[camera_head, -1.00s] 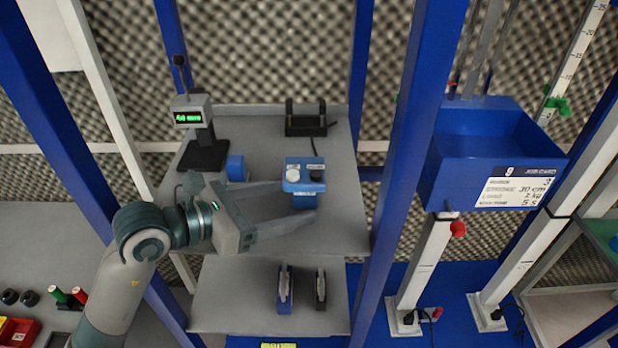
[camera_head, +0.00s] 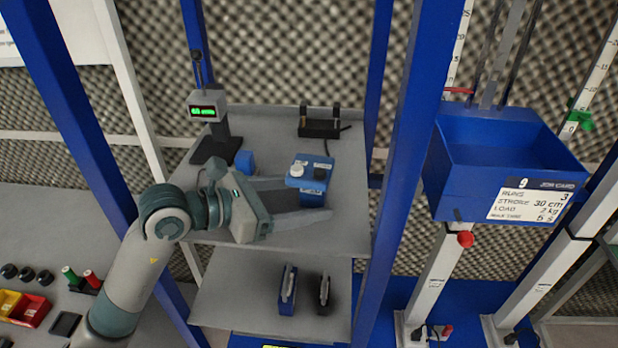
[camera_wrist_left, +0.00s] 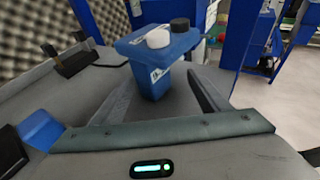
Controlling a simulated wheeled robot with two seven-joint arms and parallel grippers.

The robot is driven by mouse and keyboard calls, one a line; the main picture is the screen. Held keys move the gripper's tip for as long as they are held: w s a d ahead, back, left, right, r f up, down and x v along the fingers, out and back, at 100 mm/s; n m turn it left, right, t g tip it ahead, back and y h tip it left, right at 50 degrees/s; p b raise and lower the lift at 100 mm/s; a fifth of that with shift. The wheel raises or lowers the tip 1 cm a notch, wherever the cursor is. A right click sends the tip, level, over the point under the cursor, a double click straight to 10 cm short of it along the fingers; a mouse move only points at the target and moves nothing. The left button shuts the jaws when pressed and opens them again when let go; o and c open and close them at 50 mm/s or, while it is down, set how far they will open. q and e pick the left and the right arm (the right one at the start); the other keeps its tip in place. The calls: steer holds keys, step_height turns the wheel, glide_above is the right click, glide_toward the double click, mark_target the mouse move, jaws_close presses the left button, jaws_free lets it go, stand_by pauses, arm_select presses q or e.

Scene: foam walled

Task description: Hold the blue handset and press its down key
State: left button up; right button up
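The blue handset (camera_head: 309,172) stands above the grey upper shelf; its top carries a white round key and a black round key. Labels beside the keys are too small to read. In the left wrist view the handset (camera_wrist_left: 152,84) is upright between my fingers, with gaps visible on both sides. My left gripper (camera_head: 317,203) is open, one finger on the far side of the handset and one on the near side. It also shows in the left wrist view (camera_wrist_left: 160,98). Whether the handset's lower end touches the shelf is hidden. My right gripper is not in view.
A small green display (camera_head: 208,112) on a stand and a blue block (camera_head: 245,162) are left of the handset. A black cradle (camera_head: 319,124) is behind it. Blue posts (camera_head: 405,170) flank the shelf. A blue bin (camera_head: 500,165) hangs at right.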

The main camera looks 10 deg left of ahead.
arm_select(q)
steer(key=shift+d, duration=0.1)
steer(key=c, duration=0.8)
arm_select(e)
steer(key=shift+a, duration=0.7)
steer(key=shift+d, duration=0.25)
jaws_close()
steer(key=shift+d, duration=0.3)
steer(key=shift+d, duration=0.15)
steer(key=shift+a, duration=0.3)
